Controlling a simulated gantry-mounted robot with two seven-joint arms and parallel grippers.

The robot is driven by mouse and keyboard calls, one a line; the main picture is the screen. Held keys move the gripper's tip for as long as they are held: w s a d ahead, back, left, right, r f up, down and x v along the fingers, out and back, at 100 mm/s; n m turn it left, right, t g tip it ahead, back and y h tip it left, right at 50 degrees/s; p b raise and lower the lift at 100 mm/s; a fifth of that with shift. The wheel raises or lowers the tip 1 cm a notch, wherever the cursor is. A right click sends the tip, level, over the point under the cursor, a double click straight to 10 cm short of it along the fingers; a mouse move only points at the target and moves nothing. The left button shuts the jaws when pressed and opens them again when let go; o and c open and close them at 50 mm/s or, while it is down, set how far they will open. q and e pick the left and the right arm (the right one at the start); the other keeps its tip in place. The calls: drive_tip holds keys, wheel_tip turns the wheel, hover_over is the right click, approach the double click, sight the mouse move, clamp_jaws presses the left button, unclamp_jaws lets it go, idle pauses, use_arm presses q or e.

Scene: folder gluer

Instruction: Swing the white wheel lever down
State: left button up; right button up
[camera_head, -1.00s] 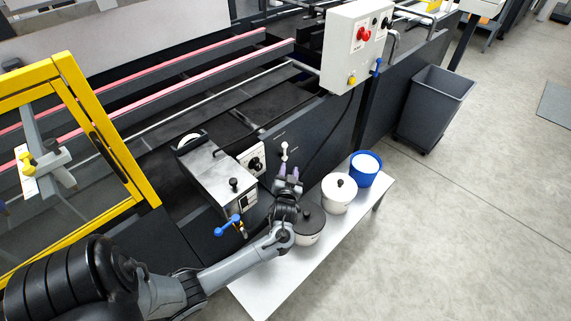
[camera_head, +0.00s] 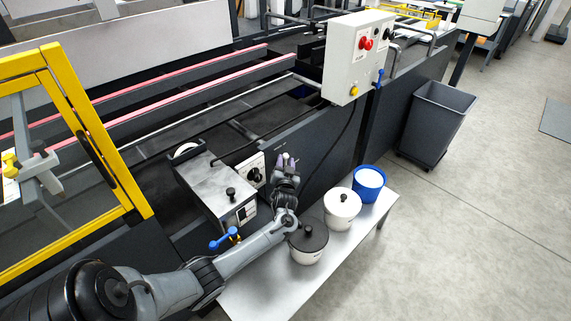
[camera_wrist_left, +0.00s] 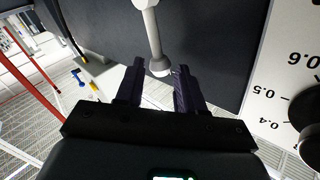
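The white wheel lever shows in the left wrist view as a pale rod (camera_wrist_left: 152,32) with a rounded end, against the dark machine side. In the head view only a small white part of the lever (camera_head: 285,157) shows at my left gripper's fingertips. My left gripper (camera_head: 284,165) is open. In the left wrist view its two dark fingers (camera_wrist_left: 159,74) stand on either side of the lever's end, with visible gaps, so I see no grip on it. My right gripper is not in view.
A dial plate (camera_head: 252,170) stands just left of the gripper. Below it is a metal unit with a black knob and a blue handle (camera_head: 222,241). A white bench (camera_head: 325,268) carries a black-lidded pot, a white pot (camera_head: 342,210) and a blue tub (camera_head: 369,184).

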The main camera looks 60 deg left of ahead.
use_arm(q)
drive_tip(key=shift+w+a, duration=0.3)
drive_tip(key=shift+a, duration=0.25)
drive_tip(key=shift+c, duration=0.3)
clamp_jaws()
